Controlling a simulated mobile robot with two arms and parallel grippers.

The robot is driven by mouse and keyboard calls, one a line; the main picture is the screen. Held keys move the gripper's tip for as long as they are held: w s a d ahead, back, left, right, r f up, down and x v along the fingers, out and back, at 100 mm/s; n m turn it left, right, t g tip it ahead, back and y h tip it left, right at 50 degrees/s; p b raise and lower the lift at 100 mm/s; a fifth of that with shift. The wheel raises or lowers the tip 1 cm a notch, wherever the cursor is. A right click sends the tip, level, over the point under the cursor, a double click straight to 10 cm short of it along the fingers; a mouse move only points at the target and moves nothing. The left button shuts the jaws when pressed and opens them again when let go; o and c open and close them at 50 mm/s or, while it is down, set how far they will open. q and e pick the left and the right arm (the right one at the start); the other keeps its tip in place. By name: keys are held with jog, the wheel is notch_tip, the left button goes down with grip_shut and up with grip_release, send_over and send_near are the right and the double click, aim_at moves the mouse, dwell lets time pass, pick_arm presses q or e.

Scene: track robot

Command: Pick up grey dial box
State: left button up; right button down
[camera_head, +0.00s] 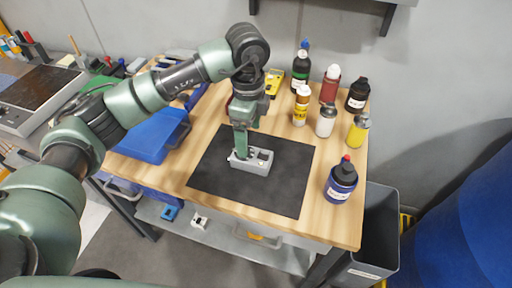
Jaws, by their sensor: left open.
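The grey dial box (255,165) lies on a black mat (287,182) on the wooden workbench. It is a small light-grey box with dark round details on top. My left gripper (239,153) points down at the left end of the box, with its fingers at or just over it. The gripper is open. The fingers hide part of the box's left end, and I cannot tell whether they touch it. My right gripper does not show.
Several bottles and cans, such as a blue bottle (341,181) and a yellow can (358,130), stand along the bench's right side. A blue case (150,137) lies at left. A grey bin (375,235) stands right of the bench. The mat around the box is clear.

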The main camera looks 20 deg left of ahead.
aim_at(250, 154)
pick_arm(q)
jog(key=f, duration=0.1)
jog(key=s+f, duration=0.1)
jog(key=shift+s+f+p, duration=0.15)
jog(key=shift+f+p, duration=0.15)
jog(key=shift+p, duration=0.1)
jog(key=f, duration=0.1)
jog(key=f+p, duration=0.1)
jog(key=shift+d+f, duration=0.25)
jog(key=shift+f, duration=1)
jog(key=c, duration=1.6)
jog(key=shift+c, duration=0.6)
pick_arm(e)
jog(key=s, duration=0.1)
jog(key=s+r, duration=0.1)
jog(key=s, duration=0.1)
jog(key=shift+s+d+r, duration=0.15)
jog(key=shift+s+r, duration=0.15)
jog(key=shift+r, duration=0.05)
pick_arm(q)
jog(key=shift+r, duration=0.2)
